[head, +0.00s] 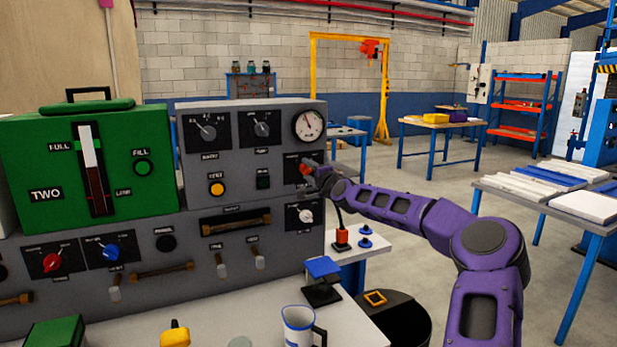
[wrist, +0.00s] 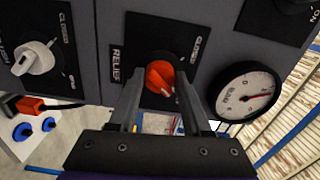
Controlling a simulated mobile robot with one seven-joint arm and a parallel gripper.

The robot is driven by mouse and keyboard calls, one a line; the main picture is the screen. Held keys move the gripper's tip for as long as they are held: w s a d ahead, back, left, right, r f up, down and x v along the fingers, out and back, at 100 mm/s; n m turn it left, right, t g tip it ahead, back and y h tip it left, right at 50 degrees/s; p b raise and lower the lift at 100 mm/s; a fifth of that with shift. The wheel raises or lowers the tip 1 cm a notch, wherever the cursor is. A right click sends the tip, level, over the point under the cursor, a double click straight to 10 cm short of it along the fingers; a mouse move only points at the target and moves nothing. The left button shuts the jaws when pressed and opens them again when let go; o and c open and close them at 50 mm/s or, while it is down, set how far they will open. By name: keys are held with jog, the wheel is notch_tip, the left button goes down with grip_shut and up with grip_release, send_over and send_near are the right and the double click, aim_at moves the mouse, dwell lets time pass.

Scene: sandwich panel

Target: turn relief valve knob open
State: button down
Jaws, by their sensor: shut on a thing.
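The relief valve knob (wrist: 160,76) is orange-red and sits on a black plate marked RELIEF and CLOSED in the wrist view. In the head view the knob (head: 306,169) shows as a small red spot on the right side of the grey panel. My gripper (wrist: 160,84) has one finger on each side of the knob and is shut on it. In the head view my gripper (head: 317,175) reaches the panel from the right, and my wrist partly hides the plate. I cannot tell the knob's exact turn angle.
A round gauge (wrist: 245,94) is close beside the knob plate. A white knob (wrist: 35,58) is on the neighbouring plate. Below the panel, a white table (head: 250,325) holds a mug (head: 298,325) and other small things. The floor behind my arm is open.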

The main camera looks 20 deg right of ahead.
jog(key=shift+m, duration=0.6)
jog(key=shift+c, duration=1.8)
grip_release()
jog(key=shift+b, duration=0.3)
jog(key=s, duration=1.7)
jog(key=shift+s+d, duration=0.2)
jog(key=shift+d, duration=0.1)
